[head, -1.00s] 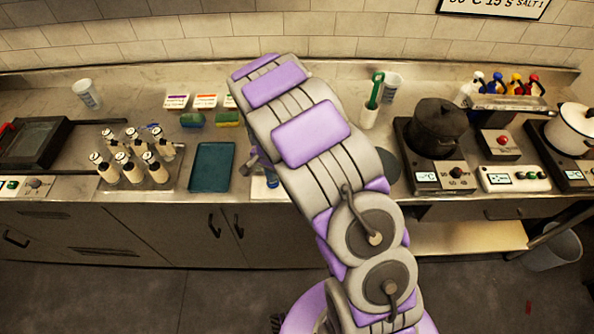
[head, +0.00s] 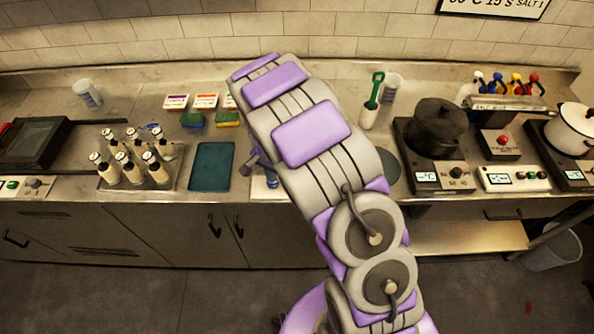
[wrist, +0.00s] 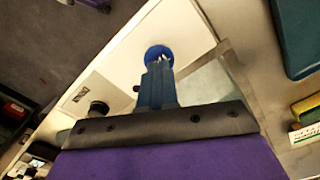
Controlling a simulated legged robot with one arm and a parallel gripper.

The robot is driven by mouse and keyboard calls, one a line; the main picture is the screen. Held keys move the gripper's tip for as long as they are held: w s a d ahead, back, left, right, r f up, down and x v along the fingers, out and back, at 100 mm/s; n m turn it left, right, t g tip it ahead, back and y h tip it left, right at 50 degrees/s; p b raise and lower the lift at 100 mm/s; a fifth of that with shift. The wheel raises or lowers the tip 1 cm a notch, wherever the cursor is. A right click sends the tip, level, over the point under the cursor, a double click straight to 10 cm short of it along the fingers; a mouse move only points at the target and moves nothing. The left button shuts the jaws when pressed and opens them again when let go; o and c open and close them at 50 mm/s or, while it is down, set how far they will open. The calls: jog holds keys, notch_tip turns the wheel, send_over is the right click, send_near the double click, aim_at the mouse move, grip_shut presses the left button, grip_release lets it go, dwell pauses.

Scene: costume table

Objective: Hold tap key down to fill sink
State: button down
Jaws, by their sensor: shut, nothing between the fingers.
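My gripper (wrist: 160,66) is shut and empty in the wrist view, its two dark blue fingers side by side. A round bright blue knob-like part (wrist: 156,51), possibly the tap key, sits at the fingertips on a white surface (wrist: 125,60). The fingertips overlap its lower edge in the picture; I cannot tell whether they press on it. A grey, box-like shape (wrist: 204,84), possibly the sink, lies just right of the fingers. In the head view my arm covers most of this spot; only a small blue and white patch (head: 271,181) shows beside it.
A dark teal tray (head: 212,166) lies left of my arm, beside a rack of several capped bottles (head: 133,172). Sponges (head: 228,119) lie behind. A black pot (head: 436,124) on a hot plate and a green-handled brush (head: 374,92) stand to the right.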

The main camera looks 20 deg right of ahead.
jog(key=shift+f, duration=1.15)
jog(key=shift+r, duration=0.15)
dwell(1.9)
jog(key=shift+r+p, duration=0.75)
jog(key=shift+r, duration=1.7)
